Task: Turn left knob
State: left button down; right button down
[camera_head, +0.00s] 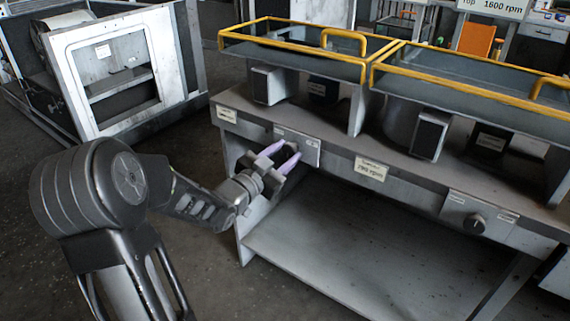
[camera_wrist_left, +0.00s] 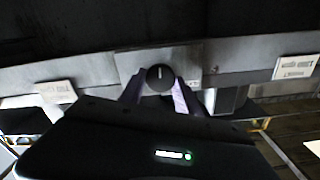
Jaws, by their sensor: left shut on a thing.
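The left knob (camera_wrist_left: 160,77) is a round dark dial with a pale mark on its face, on a light plate on the bench's front panel. In the wrist view it sits between the two purple fingers of my left gripper (camera_wrist_left: 157,86). In the head view my left gripper (camera_head: 280,158) reaches the plate (camera_head: 305,148) at the left of the front panel, and its fingers hide the knob. The gripper is shut on the left knob. My right gripper is not in view.
A second dark knob (camera_head: 474,223) is on the right of the same panel. Paper labels (camera_head: 371,168) are on the panel. Yellow-railed trays (camera_head: 292,53) stand above the bench. A lower shelf (camera_head: 340,262) is empty. A white-framed cabinet (camera_head: 113,68) stands at the left.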

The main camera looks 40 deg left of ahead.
pick_arm(q)
jog(key=shift+f+m+b, duration=0.2)
jog(key=shift+m+b, duration=0.5)
jog(key=shift+b, duration=0.1)
jog(key=shift+r+m+b, duration=0.15)
jog(key=shift+m+b, duration=0.5)
jog(key=shift+m, duration=0.05)
jog(key=c, duration=0.9)
grip_release()
jog(key=s, duration=0.8)
jog(key=shift+d+p, duration=0.1)
jog(key=shift+p, duration=0.3)
